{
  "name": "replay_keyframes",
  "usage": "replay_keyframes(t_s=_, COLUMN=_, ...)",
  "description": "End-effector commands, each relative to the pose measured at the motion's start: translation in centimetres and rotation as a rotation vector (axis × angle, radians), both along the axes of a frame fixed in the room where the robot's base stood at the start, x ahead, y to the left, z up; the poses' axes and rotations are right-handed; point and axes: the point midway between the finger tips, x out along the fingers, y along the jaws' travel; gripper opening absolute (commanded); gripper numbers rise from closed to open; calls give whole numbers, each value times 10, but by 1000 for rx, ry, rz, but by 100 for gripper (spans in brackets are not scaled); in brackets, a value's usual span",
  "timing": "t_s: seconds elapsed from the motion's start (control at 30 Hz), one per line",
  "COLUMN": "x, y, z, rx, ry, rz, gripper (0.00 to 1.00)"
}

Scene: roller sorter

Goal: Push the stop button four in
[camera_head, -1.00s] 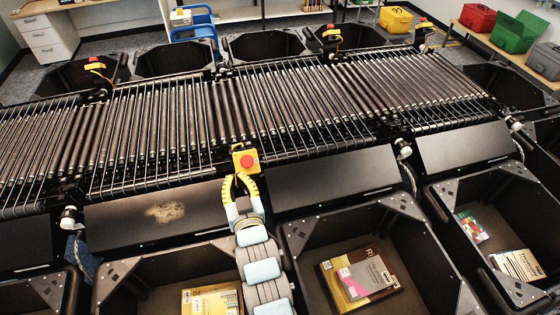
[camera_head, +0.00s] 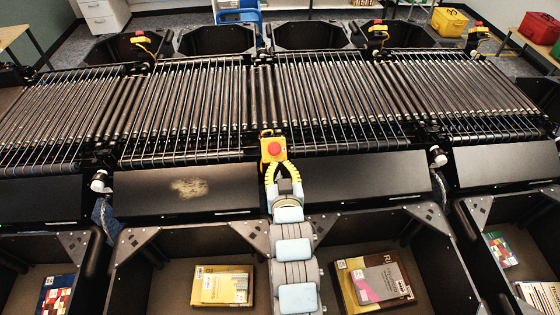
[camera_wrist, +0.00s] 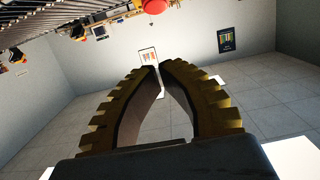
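A red stop button (camera_head: 274,148) sits on a yellow box (camera_head: 264,157) at the near edge of the roller conveyor, in the middle of the head view. My gripper (camera_head: 273,166) has yellow ribbed fingers and reaches up just in front of this box. In the wrist view, the tips of my gripper (camera_wrist: 158,66) come together with nothing seen between them. The red button (camera_wrist: 153,5) shows at the top edge there, beyond the fingertips and apart from them. In the head view I cannot tell whether the tips touch the box. No number on the button is readable.
More red stop buttons on yellow mounts stand along the far edge, at the left (camera_head: 140,36), right (camera_head: 378,24) and far right (camera_head: 480,26). Black bins line both sides. A near bin holds a yellow book (camera_head: 222,286); another holds a grey and pink book (camera_head: 382,280).

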Motion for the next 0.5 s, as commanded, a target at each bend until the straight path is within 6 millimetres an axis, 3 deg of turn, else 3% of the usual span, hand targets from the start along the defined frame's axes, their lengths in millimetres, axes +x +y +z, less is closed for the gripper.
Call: replay_keyframes(t_s=0.5, x=56, y=4, z=-10, rx=1, ry=6, rz=0, gripper=0)
